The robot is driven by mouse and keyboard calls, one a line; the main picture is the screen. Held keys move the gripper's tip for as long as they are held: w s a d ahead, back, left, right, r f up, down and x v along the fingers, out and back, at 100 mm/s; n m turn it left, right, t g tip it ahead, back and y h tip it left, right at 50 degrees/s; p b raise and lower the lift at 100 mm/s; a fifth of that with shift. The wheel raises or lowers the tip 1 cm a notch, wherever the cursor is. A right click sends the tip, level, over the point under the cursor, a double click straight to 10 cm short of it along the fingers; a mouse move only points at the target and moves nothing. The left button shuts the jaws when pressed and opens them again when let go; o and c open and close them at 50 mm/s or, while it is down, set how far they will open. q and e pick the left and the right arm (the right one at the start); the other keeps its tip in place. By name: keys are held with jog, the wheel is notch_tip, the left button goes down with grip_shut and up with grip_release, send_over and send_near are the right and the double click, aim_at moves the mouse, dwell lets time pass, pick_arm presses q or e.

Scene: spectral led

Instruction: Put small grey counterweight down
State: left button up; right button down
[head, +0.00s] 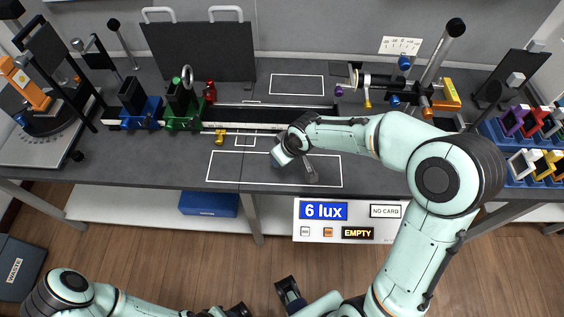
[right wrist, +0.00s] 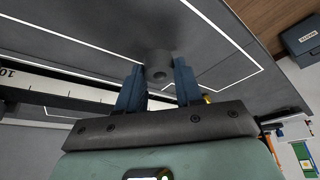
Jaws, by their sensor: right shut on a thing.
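The small grey counterweight (right wrist: 159,66) is a short round grey piece with a hole, seen in the right wrist view between the two blue fingertips. My right gripper (right wrist: 158,88) is shut on it. It is over the dark table inside or near a white outlined rectangle; I cannot tell whether it touches the top. In the head view my right arm reaches in over the front rectangle (head: 222,181), and the wrist hides the counterweight. My left arm lies low at the bottom left, its gripper (head: 236,311) cut by the frame edge.
A long rail (head: 245,128) crosses behind, with a blue carrier (head: 142,117) and a green carrier (head: 184,119) on it. A yellow-knobbed part (head: 220,137) stands near the wrist. The front left of the table is clear. A panel (head: 345,221) reads 6 lux and EMPTY.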

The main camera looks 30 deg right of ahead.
jog(key=shift+f+b, duration=0.3)
jog(key=shift+f, duration=1.3)
jog(key=shift+f, duration=0.1)
jog(key=shift+f, duration=0.15)
jog(key=c, duration=0.7)
grip_release()
jog(key=shift+c, duration=0.2)
jog(key=shift+r, duration=0.45)
jog(key=p+v, duration=0.2)
jog(key=v, duration=0.9)
jog(key=shift+s+r, duration=0.2)
jog(key=shift+r, duration=0.1)
